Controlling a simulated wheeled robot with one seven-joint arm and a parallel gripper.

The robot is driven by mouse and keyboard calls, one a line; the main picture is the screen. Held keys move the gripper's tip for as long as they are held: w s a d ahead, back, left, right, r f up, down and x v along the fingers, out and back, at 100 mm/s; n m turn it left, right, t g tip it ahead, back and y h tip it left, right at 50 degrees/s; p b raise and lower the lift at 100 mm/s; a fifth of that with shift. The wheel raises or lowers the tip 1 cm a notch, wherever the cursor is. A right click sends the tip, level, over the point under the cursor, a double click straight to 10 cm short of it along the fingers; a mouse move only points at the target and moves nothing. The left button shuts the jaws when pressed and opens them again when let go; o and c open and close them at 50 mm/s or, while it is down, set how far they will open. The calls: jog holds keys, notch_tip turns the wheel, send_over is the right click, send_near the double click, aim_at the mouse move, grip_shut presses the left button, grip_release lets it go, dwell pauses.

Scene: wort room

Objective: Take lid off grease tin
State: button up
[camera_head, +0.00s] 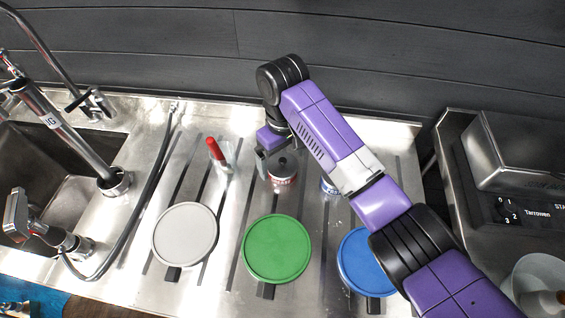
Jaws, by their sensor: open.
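A small round tin (284,179) with a red and white band stands on the ribbed steel drainboard (240,205). Its dark grey lid (282,164) is on top, with what looks like a small knob. My gripper (268,159) is open at the upper left edge of this tin, pointing down. I cannot tell whether it touches the lid. A second small tin with a blue and white band (327,186) stands to the right, mostly hidden behind my arm. No label is readable, so I cannot tell which tin holds grease.
White (185,235), green (276,249) and blue (358,262) round lids lie in front; my arm partly covers the blue one. A red-topped item (214,149) stands left of the tin. A sink with taps (75,140) is left, an appliance (520,150) right.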

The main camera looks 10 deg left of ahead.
aim_at(283, 160)
jog(key=shift+c, duration=0.4)
jog(key=c, duration=1.3)
jog(key=shift+r, duration=0.1)
notch_tip(283, 160, up, 20)
jog(key=p, duration=0.4)
jog(key=shift+d, duration=0.1)
jog(key=shift+c, duration=0.2)
